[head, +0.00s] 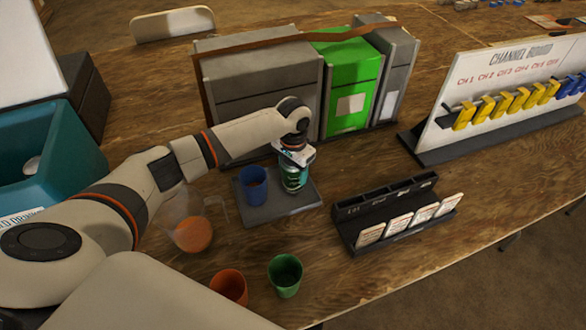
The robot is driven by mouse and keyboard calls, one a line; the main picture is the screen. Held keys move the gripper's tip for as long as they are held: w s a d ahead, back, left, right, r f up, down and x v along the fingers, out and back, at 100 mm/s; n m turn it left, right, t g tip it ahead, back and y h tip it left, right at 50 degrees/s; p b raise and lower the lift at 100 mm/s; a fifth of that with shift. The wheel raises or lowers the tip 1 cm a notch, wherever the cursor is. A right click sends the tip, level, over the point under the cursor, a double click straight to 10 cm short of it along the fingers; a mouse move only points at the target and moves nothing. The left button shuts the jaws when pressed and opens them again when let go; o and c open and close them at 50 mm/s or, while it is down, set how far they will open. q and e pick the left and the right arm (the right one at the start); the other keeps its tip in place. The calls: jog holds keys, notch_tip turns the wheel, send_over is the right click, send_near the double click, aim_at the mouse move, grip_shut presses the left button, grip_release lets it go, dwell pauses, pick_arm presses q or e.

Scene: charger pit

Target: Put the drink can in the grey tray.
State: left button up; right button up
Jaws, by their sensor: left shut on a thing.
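The drink can (293,179), green with a pale top, stands upright at the grey tray (287,206), over its right back part. I cannot tell whether its base touches the tray. My left gripper (292,158) comes down from above and is shut on the can's upper end, hiding its top. A blue cup (253,186) stands on the tray to the left of the can. My right gripper is not in view.
A clear jug (190,231) with orange drink stands left of the tray. An orange cup (229,286) and a green cup (285,275) stand in front. A black card rack (385,215) is at right. Grey and green boxes (350,85) stand close behind.

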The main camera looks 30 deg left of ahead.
pick_arm(q)
jog(key=o, duration=1.2)
jog(key=shift+f, duration=0.1)
notch_tip(320, 180, up, 12)
jog(key=shift+r, duration=0.2)
